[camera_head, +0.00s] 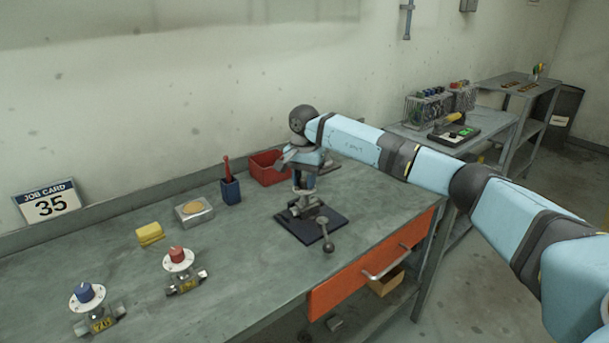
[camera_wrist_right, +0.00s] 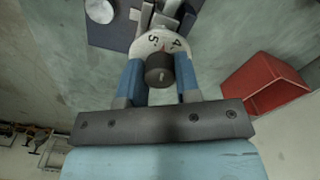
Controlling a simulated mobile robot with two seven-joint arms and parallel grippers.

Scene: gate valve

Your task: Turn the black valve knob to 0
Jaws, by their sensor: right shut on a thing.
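The black valve knob (camera_wrist_right: 159,72) shows in the right wrist view, in front of a white dial (camera_wrist_right: 150,42) with the numbers 5 and 4 readable. A small red mark shows at the knob's edge, between these numbers. My right gripper (camera_wrist_right: 158,66) has its blue fingers on both sides of the knob and is shut on it. In the head view my right gripper (camera_head: 304,183) reaches down over the valve, whose dark base plate (camera_head: 292,231) rests on the bench. The knob and dial are hidden there by the gripper. My left gripper is not in view.
A lever with a ball end (camera_head: 326,236) stands at the plate's front. A red bin (camera_head: 266,168) and a blue cup (camera_head: 231,191) are behind and left. A red-knob valve (camera_head: 178,262) and a blue-knob valve (camera_head: 88,299) stand on the left. An orange drawer (camera_head: 350,275) is below.

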